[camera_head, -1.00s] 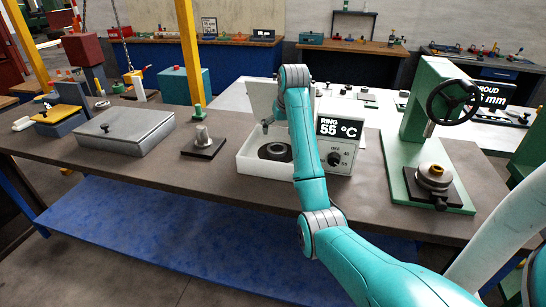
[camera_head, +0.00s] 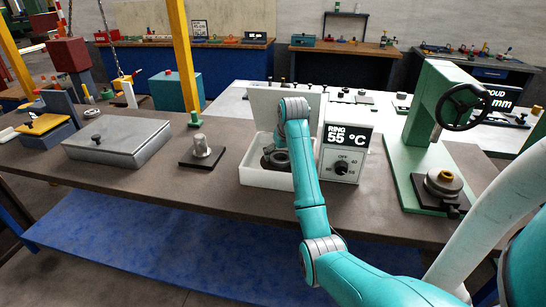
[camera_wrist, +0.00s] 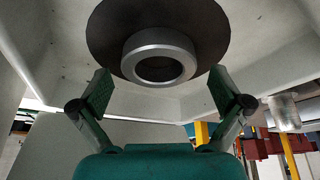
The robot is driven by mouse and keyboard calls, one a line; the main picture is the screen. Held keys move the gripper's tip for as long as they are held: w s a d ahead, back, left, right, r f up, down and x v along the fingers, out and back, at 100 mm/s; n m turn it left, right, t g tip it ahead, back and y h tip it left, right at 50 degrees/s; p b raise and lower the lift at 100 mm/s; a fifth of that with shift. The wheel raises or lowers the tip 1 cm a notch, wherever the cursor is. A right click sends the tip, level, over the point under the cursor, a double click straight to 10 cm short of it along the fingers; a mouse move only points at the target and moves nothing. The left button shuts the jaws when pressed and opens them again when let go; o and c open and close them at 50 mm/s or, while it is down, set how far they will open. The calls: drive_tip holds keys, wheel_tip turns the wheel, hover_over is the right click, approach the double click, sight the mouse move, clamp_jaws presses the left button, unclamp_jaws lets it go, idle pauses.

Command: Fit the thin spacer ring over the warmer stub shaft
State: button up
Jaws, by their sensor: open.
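The ring warmer is a white open tray (camera_head: 262,176) with a display reading RING 55 °C (camera_head: 342,150). Inside it, a dark round disc (camera_wrist: 102,38) shows in the wrist view with a lighter grey metal ring (camera_wrist: 159,57) at its middle. I cannot tell whether that ring is the thin spacer. A pale metal stub (camera_head: 202,146) stands upright on a dark plate left of the tray; it also shows in the wrist view (camera_wrist: 285,112). My gripper (camera_wrist: 159,92) is open and empty, its fingers apart on either side below the ring in the picture. In the head view my arm hides part of the tray.
A grey lidded box (camera_head: 117,138) lies on the bench at left. A green press (camera_head: 427,130) with a handwheel stands at right, a brass-topped metal piece (camera_head: 444,184) in it. The tray's walls and raised white lid (camera_head: 264,108) surround my gripper closely. Bare bench lies around the stub.

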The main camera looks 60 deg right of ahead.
drive_tip(key=shift+w+d+f, duration=0.1)
drive_tip(key=shift+d+f, duration=0.05)
drive_tip(key=shift+f, duration=0.35)
drive_tip(key=c, duration=1.2)
drive_tip(key=shift+r, duration=0.15)
